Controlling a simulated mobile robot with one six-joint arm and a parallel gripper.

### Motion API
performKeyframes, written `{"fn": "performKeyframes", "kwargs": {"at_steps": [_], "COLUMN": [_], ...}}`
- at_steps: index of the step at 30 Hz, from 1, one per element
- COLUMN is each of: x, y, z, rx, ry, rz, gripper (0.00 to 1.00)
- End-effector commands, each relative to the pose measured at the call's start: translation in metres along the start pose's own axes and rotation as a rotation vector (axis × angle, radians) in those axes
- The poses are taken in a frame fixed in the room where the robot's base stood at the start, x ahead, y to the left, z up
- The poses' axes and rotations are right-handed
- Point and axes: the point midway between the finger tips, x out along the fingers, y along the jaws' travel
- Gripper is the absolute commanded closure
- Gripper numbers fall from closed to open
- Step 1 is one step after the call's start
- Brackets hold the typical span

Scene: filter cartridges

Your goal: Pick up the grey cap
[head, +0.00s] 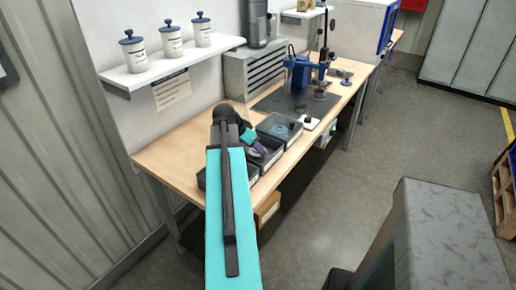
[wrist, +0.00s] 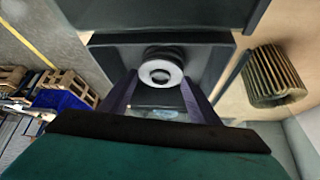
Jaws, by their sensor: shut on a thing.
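The grey cap (wrist: 161,72), a round ringed piece with a pale face and dark centre, shows in the wrist view between my two fingertips. My gripper (wrist: 160,82) has its dark purple fingers on either side of it and is shut on it. Behind the cap is a dark grey bin (wrist: 105,58); I cannot tell whether the cap touches its floor. In the head view my gripper (head: 260,151) is over the dark bins at the bench's front edge, and my arm and fingers hide the cap there.
Another dark bin (head: 269,122) with a bluish round piece stands beside it on the wooden bench (head: 180,150). A pleated filter cartridge (wrist: 275,77) is at the right in the wrist view. A blue press (head: 298,70) stands farther back. A shelf (head: 175,66) with white jars hangs on the wall.

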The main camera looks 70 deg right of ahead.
Motion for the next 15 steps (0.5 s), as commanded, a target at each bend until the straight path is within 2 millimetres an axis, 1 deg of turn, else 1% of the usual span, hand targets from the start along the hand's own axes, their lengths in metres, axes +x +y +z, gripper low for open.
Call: {"fn": "performKeyframes", "kwargs": {"at_steps": [8, 15], "x": [-0.005, -0.021], "y": [-0.001, -0.001], "z": [-0.003, -0.014], "rx": [0.0, 0.0], "ry": [0.001, 0.001], "rz": [-0.001, -0.002], "gripper": [0.65, 0.65]}}
